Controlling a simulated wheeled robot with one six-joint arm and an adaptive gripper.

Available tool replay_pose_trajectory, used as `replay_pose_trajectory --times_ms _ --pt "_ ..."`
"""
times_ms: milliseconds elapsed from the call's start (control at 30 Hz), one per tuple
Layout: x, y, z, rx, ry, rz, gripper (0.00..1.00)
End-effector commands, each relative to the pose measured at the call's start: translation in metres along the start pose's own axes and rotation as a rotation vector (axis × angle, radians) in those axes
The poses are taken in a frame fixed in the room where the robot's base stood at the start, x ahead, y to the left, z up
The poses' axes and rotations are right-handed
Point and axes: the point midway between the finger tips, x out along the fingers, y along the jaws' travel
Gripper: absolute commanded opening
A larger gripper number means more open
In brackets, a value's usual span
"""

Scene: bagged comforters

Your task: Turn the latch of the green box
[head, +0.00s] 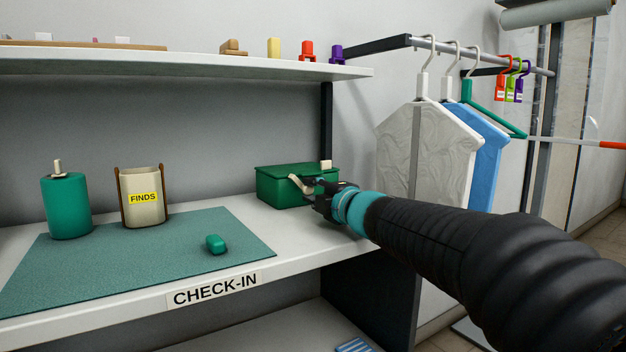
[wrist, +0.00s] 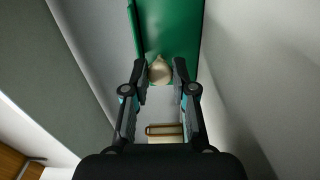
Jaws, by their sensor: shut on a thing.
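The green box (head: 283,187) stands on the counter against the wall, its lid down. A cream latch handle (head: 299,186) sticks out at its front. My gripper (head: 312,186) is at the front of the box. In the wrist view, the two fingertips of my gripper (wrist: 160,74) are shut on the rounded cream latch (wrist: 159,66), against the green box (wrist: 170,28). The fingers and wrist hide part of the box front and latch in the head view.
A shelf (head: 180,68) with small blocks runs above the counter.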

Motion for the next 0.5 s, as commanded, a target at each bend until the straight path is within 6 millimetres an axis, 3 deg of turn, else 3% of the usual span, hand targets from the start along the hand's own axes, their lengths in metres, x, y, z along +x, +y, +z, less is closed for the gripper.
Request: replay_pose_trajectory --times_ms 500 --pt "0.0001 0.0002 -0.0001 0.22 0.0 0.0 0.0"
